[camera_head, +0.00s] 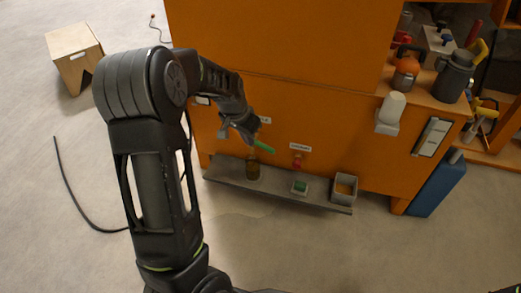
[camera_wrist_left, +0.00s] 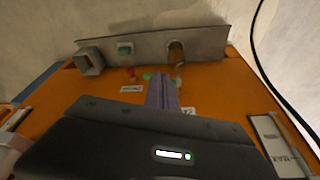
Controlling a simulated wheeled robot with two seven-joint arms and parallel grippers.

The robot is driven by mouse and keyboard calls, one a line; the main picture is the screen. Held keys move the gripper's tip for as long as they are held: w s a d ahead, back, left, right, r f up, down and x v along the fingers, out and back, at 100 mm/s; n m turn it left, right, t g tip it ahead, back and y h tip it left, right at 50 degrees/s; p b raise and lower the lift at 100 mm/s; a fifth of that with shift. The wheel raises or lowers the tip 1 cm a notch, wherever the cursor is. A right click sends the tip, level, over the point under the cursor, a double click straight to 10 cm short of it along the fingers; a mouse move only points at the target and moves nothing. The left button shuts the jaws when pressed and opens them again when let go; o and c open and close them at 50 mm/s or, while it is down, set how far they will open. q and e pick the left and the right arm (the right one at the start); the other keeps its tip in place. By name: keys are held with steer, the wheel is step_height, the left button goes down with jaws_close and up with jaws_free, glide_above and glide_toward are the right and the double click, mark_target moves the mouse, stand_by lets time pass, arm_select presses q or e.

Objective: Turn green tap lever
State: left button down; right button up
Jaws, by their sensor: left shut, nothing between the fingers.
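The green tap lever (camera_head: 264,147) sticks out from the orange cabinet front, pointing down to the right in the head view. In the wrist view only small green parts of the lever (camera_wrist_left: 147,76) show beside my fingertips, and the rest is hidden behind them. My left gripper (camera_head: 244,133) is just above and left of the lever in the head view. Its fingers (camera_wrist_left: 161,82) are shut with nothing between them, close to the lever; I cannot tell whether they touch it.
Below the tap, a grey shelf (camera_head: 225,173) holds a brown-green jar (camera_head: 253,169), a dish with a green block (camera_head: 300,187) and a square grey container (camera_head: 345,187). A red tap (camera_head: 297,163) sits to the right. A white dispenser (camera_head: 391,113) hangs farther right.

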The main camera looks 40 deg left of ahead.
mark_target(261, 145)
arm_select(q)
steer(key=shift+f, duration=0.15)
steer(key=w+f+b, duration=0.5)
steer(key=w+f, duration=0.1)
steer(key=f, duration=0.4)
steer(key=shift+w+b, duration=0.35)
steer(key=shift+w, duration=0.05)
